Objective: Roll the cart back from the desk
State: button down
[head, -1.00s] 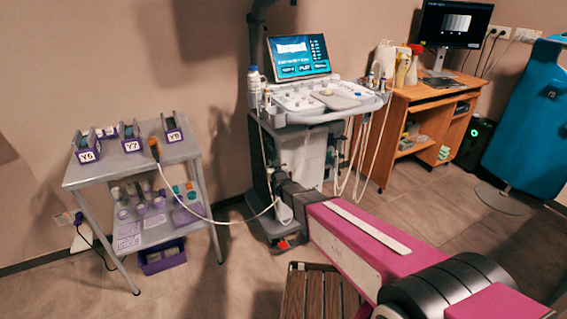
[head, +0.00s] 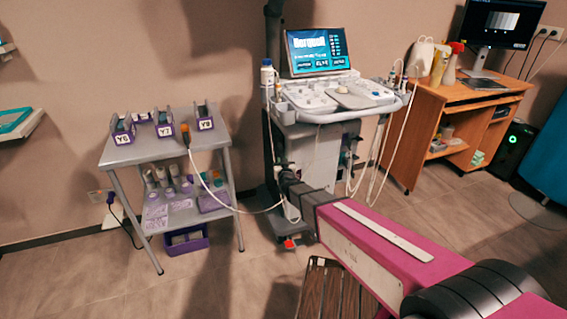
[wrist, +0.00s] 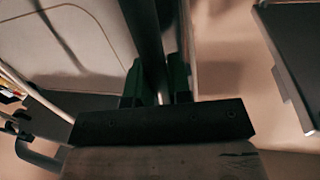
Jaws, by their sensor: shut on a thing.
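The cart (head: 318,148) is a white and grey wheeled scanner unit with a lit screen (head: 316,50), a control panel and hanging cables. It stands on the floor left of the wooden desk (head: 428,120), whose left end is close to the cart's right side. My arm reaches to the cart's left side. My gripper (wrist: 157,90) is shut on a dark upright post (wrist: 147,38) of the cart in the wrist view. In the head view the fingertips blend into the dark post and cannot be made out.
A grey side table (head: 150,152) with purple holders stands left of the cart; a cable runs from it toward the cart. A wooden slatted stool (head: 325,290) is under my arm. A wall shelf (head: 18,128) shows at far left. Open floor lies before the side table.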

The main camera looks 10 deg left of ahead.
jog(key=c, duration=1.1)
grip_release()
jog(key=v, duration=1)
jog(key=shift+s+d, duration=0.15)
jog(key=shift+s, duration=0.25)
